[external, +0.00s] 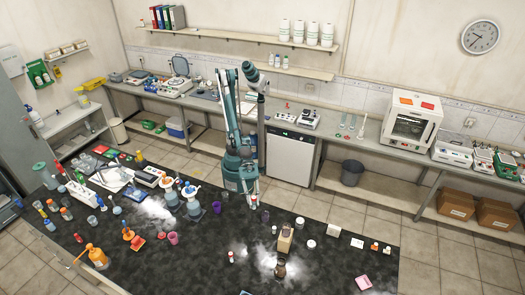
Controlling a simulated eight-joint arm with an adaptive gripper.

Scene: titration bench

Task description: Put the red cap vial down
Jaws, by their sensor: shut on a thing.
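My gripper (253,202) hangs low at the back edge of the dark bench (190,272), below my teal arm. It is small here. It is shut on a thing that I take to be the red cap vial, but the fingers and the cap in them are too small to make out. A small white vial with a red cap (231,257) stands upright on the bench, to the left of and nearer than my gripper, apart from it. I cannot tell how far my gripper is above the bench.
A beige and dark instrument (285,241) stands right of my gripper. White round containers (299,223) and small orange-capped bottles (374,246) are farther right. A purple cup (216,207) and blue bottles (193,207) stand to the left. The bench's front middle is mostly clear.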

